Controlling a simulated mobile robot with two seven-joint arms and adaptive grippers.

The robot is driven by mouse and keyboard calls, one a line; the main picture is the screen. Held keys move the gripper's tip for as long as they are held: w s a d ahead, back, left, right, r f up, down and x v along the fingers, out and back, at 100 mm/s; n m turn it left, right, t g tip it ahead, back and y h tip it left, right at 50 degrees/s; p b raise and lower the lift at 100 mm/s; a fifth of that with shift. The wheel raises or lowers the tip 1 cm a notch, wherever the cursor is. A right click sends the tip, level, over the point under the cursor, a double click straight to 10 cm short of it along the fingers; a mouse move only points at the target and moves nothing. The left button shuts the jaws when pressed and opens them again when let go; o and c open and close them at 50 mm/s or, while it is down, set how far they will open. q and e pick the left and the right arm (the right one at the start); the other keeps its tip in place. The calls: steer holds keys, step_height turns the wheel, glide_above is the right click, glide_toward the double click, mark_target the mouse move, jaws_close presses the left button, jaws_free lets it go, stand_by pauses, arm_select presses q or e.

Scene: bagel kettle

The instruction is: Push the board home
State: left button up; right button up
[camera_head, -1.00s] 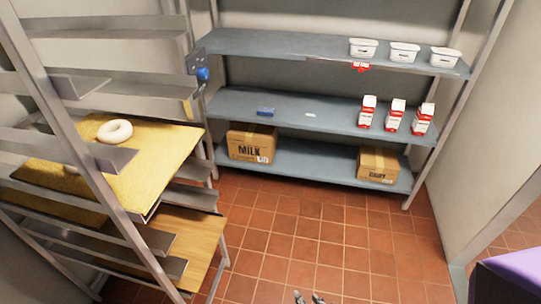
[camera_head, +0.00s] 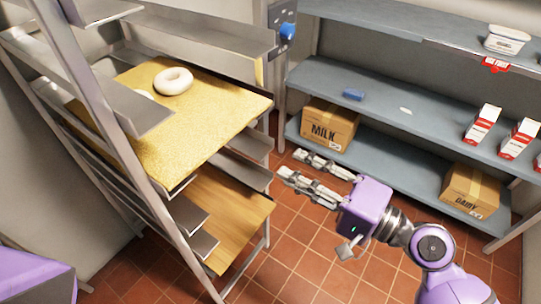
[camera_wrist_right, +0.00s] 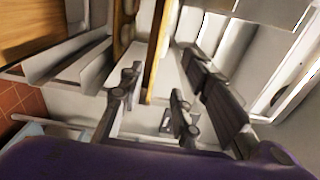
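A yellow, grainy-topped board (camera_head: 215,115) lies on an upper level of the metal rack at left, with a white bagel (camera_head: 173,81) on it. A second pale round shape shows partly behind a rack rail. A plain wooden board (camera_head: 232,205) lies on a level below. My right gripper (camera_head: 291,163) is just right of the boards' right ends, fingers pointing left and spread apart, with nothing between them that I can make out. In the right wrist view, the open fingers (camera_wrist_right: 152,100) face a thin yellow board edge (camera_wrist_right: 158,55); contact is unclear. My left gripper is out of view.
The rack's slanted post (camera_head: 105,120) and rails stand in front of the boards. A blue-grey shelf unit (camera_head: 400,75) at the back holds a milk box (camera_head: 328,124), a dairy box (camera_head: 470,192), cartons and a tub. Red tile floor (camera_head: 300,245) is clear below my right arm.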

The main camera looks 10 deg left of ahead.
steer(key=p, duration=0.2)
glide_toward(229, 140)
steer(key=x, duration=0.8)
steer(key=shift+w+a+r, duration=0.1)
steer(key=shift+a, duration=0.25)
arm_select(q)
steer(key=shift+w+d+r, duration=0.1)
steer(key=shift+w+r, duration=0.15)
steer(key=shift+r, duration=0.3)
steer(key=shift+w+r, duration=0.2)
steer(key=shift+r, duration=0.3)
arm_select(e)
steer(key=shift+x, duration=0.95)
steer(key=shift+c, duration=0.3)
jaws_close()
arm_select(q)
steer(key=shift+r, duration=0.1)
arm_select(e)
steer(key=shift+a, duration=0.1)
